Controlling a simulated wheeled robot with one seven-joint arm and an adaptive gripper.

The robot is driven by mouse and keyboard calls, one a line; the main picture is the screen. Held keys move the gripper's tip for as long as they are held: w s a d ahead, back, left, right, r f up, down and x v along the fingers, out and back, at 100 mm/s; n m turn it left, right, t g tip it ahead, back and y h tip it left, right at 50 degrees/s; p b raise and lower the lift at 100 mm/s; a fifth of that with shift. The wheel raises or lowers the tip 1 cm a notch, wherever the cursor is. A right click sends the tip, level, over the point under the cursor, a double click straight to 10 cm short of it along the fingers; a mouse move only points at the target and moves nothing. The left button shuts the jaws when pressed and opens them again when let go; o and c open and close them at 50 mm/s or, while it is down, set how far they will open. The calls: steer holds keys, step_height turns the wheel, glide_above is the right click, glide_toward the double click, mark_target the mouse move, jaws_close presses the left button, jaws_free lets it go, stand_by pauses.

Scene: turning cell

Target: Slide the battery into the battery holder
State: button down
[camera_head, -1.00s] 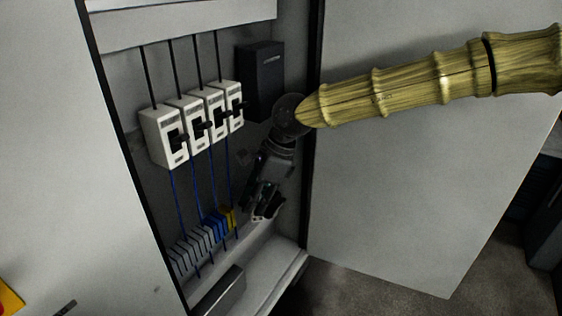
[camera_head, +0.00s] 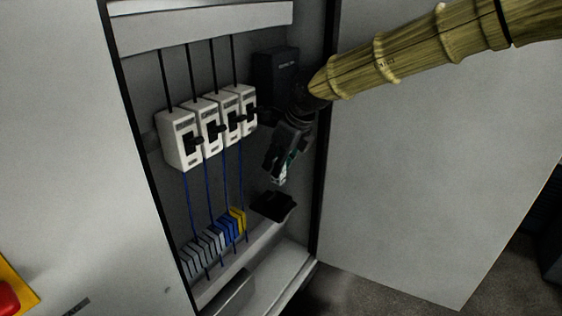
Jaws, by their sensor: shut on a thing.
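My gripper (camera_head: 277,177) points down inside the open cabinet, in front of its back wall. It is shut on a small pale object, which I take to be the battery (camera_head: 283,173). The fingers hide most of it, and its full shape is too small and dark to make out. The black battery holder (camera_head: 273,207) sits below my gripper, right of the yellow terminal block. A gap separates the gripper from the holder. The inside of the holder is too dark to read.
Several white breakers (camera_head: 182,140) with black levers line the cabinet's left side, with blue wires running down to a row of terminal blocks (camera_head: 205,248). A black box (camera_head: 276,70) hangs behind my wrist. The open cabinet door (camera_head: 420,170) stands close on the right.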

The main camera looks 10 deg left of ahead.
mark_target(282, 183)
steer(key=shift+f, duration=0.1)
steer(key=shift+f+b, duration=1.85)
steer(key=shift+f, duration=1.95)
steer(key=shift+f, duration=0.5)
steer(key=c, duration=1.1)
jaws_free()
steer(key=shift+r, duration=0.1)
